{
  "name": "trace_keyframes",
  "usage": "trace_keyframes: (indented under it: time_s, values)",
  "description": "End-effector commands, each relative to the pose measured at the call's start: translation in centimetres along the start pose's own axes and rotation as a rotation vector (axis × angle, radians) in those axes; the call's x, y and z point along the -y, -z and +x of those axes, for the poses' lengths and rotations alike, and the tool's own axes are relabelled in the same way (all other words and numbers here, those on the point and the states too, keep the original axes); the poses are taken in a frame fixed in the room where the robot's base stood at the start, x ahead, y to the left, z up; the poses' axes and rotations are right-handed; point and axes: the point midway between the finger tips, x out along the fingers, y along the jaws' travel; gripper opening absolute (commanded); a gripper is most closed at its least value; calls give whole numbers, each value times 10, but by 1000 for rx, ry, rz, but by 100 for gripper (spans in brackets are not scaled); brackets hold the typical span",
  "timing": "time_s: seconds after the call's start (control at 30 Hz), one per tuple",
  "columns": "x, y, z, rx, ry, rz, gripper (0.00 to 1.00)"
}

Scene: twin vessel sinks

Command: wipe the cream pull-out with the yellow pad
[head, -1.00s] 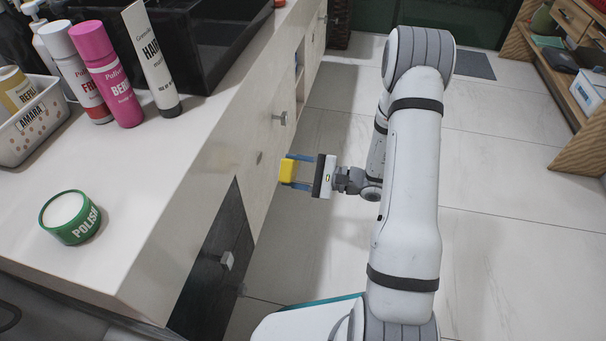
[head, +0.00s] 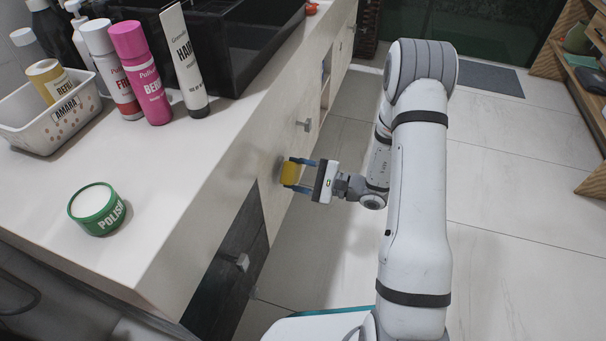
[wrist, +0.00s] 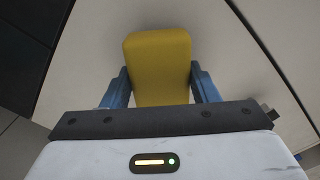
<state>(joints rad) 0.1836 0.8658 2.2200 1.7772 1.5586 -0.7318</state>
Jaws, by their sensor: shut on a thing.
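The yellow pad (head: 290,172) is a small block held between the blue fingers of my gripper (head: 298,174). In the wrist view the yellow pad (wrist: 158,65) sits upright between the two fingers (wrist: 160,88), which are shut on its sides. The cream pull-out (head: 272,205) is the pale cabinet front just left of the pad, with a small metal handle (head: 305,125). In the wrist view the cream pull-out (wrist: 222,70) fills the space behind the pad. The pad is at or very near its face; I cannot tell if they touch. The pad hides part of it.
A dark cabinet front (head: 225,265) with a handle adjoins the pull-out. On the counter (head: 170,195) above stand a green polish tin (head: 97,208), several bottles and tubes, a white basket (head: 45,125) and a black sink (head: 265,45). The tiled floor to the right is clear.

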Motion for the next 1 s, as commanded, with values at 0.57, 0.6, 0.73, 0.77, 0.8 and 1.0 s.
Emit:
trace_keyframes:
  time_s: [0.57,0.6,0.73,0.77,0.8,1.0]
  values:
    - [0,0,8,1,-1,0,36]
    - [0,0,8,1,-1,0,36]
    - [0,0,11,1,-1,0,36]
    - [0,0,12,1,-1,0,36]
    - [0,0,13,1,-1,0,36]
    - [0,0,17,2,-2,0,36]
